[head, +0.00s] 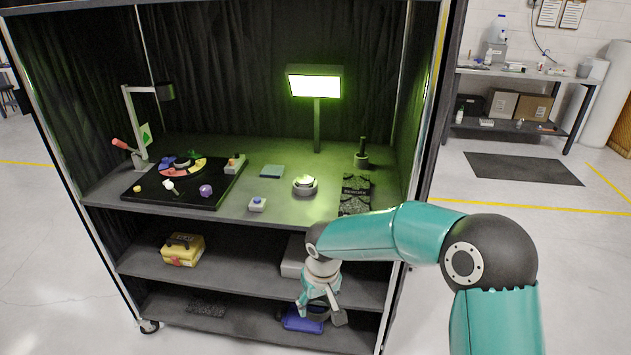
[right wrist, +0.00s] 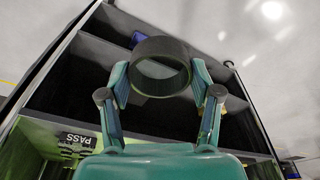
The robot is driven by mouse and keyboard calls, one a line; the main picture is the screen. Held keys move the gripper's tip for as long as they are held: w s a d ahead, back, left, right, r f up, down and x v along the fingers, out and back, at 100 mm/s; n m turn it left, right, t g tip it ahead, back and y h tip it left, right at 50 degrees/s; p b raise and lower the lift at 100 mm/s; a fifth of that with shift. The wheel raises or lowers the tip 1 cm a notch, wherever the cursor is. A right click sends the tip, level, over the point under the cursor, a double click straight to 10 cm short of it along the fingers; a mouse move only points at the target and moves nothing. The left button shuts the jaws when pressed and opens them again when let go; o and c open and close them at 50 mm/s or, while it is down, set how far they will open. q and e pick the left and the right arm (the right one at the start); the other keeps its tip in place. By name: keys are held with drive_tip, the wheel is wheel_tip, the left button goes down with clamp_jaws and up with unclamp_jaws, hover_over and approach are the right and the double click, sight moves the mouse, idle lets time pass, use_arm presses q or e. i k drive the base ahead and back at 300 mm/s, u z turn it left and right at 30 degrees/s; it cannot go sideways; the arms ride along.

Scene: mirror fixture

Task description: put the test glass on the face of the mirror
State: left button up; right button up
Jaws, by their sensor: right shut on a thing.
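The mirror (head: 305,186) looks like the round piece with a bright face in a grey ring, on the green-lit top shelf of the cabinet. My right gripper (head: 321,307) is low in front of the cabinet, below and apart from the mirror. In the right wrist view, my right gripper (right wrist: 160,80) is shut on a dark-rimmed round piece, which I take to be the test glass (right wrist: 158,48). A finger stands on each side of its rim. In the head view the fingers mostly hide it. My left gripper is not in view.
A lit lamp (head: 316,86) stands behind the mirror. A black board (head: 150,190) fills the left. A blue bin (head: 303,324) lies below.

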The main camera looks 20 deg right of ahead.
sight(305, 179)
drive_tip(key=z, duration=0.1)
drive_tip(key=i, duration=1)
drive_tip(key=u, duration=0.1)
